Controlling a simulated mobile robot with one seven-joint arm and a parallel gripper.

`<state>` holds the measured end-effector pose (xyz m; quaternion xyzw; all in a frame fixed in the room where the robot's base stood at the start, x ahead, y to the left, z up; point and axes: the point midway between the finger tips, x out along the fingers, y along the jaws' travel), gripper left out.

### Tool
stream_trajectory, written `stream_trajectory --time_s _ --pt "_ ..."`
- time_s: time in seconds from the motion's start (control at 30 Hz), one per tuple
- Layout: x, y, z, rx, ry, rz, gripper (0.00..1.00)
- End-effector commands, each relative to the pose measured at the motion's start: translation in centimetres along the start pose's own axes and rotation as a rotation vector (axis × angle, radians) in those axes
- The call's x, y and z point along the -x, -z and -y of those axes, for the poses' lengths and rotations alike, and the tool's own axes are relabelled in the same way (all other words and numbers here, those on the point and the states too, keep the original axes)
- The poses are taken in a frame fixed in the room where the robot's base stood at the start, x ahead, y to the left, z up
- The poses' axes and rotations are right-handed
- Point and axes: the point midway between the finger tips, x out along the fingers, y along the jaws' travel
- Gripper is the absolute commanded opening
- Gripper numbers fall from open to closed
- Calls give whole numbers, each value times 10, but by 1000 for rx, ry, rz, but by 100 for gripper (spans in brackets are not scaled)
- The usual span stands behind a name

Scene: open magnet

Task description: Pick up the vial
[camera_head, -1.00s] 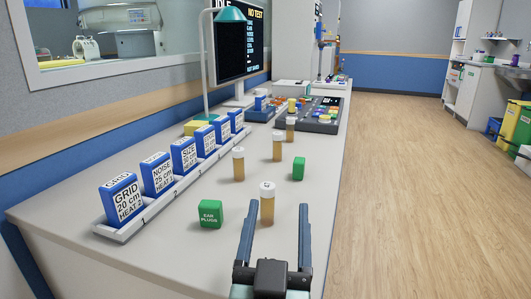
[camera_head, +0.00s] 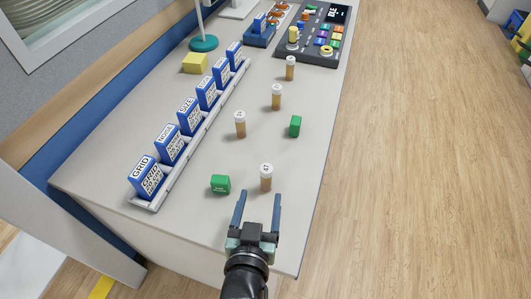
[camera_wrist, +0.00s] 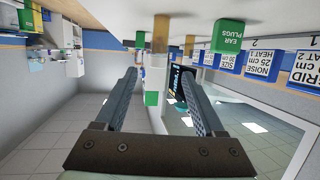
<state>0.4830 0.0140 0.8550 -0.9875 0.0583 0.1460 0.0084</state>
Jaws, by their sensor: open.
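Several amber vials with white caps stand upright on the bench. The nearest vial (camera_head: 265,178) is just beyond my gripper (camera_head: 258,198). Others stand farther back: one at left (camera_head: 240,124), one in the middle (camera_head: 276,97) and one at the far end (camera_head: 290,68). My gripper is open, with nothing between its dark fingers. In the upside-down wrist view, the nearest vial (camera_wrist: 160,36) appears ahead of the gap between the fingertips (camera_wrist: 157,75). Whether a finger touches it cannot be told.
A green ear-plugs box (camera_head: 220,184) stands left of the nearest vial, and another green box (camera_head: 295,126) farther back. A white rack (camera_head: 178,172) of blue boxes runs along the left. A yellow block (camera_head: 195,63) and a control panel (camera_head: 318,42) lie behind. The bench's right edge is close.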

Motion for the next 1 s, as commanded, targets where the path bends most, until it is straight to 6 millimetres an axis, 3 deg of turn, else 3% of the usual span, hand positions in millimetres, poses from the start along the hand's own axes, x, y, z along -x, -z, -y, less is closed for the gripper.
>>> stream_trajectory --time_s 0.13,0.5,0.77,1.0 --pt "-6 -1 0 0 0 8 71" --pt "-66 -2 0 0 0 7 71" --pt "-83 -2 -1 -1 0 7 71" --pt "-116 -4 -3 0 0 6 71"
